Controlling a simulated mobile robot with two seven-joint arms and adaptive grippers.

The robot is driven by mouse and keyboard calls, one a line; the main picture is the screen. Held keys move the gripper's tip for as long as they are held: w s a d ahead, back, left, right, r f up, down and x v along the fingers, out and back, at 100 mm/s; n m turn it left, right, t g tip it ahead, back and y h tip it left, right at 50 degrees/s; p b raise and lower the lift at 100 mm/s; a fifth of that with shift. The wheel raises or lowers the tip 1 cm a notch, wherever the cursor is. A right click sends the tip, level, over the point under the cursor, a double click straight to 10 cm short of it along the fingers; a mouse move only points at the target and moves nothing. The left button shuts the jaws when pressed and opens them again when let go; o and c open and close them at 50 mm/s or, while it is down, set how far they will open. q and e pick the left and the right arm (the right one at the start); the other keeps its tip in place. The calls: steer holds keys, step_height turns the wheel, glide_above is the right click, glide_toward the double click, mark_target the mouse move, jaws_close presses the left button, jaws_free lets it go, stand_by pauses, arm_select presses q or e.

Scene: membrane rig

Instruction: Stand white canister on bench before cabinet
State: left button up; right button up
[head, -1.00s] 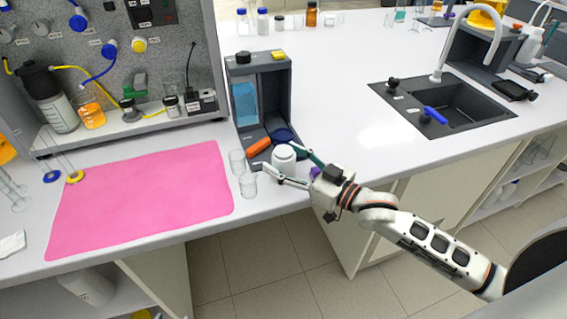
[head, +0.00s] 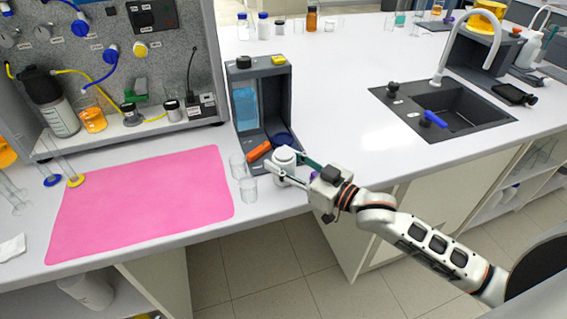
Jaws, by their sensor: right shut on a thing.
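The white canister (head: 283,154) is upright at the bench edge, just in front of the dark grey open cabinet (head: 277,97). My right gripper (head: 285,168) reaches in from the right and is shut on the canister, one finger on each side. Its fingers hide part of the canister's lower body, so I cannot tell whether its base touches the bench (head: 340,95). My left gripper is not in view.
Two clear beakers, one (head: 238,166) behind the other (head: 248,189), stand close left of the canister. An orange object (head: 258,151) lies at the cabinet's front. A pink mat (head: 145,200) is at left, a sink (head: 455,110) at right. The bench between cabinet and sink is clear.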

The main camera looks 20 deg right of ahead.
step_height(320, 180, up, 10)
steer(key=shift+f+p, duration=0.25)
steer(key=shift+p, duration=0.45)
step_height(320, 180, up, 9)
steer(key=p, duration=0.1)
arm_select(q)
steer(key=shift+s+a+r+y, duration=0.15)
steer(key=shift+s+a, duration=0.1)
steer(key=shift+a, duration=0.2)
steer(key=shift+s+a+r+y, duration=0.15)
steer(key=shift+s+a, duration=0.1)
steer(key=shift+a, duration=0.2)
arm_select(e)
steer(key=s+d+f+m+t+h, duration=0.1)
steer(key=s+d+f+m+h, duration=0.2)
steer(key=f, duration=0.4)
steer(key=s+d+f+m+t+h, duration=0.2)
steer(key=s+d+f+m+h, duration=0.1)
steer(key=s+d+f+h, duration=0.2)
steer(key=shift+s+f+m+h, duration=0.3)
steer(key=shift+s+f+h, duration=0.6)
steer(key=shift+s+f, duration=0.45)
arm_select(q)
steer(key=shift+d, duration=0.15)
arm_select(e)
steer(key=shift+a+r, duration=0.1)
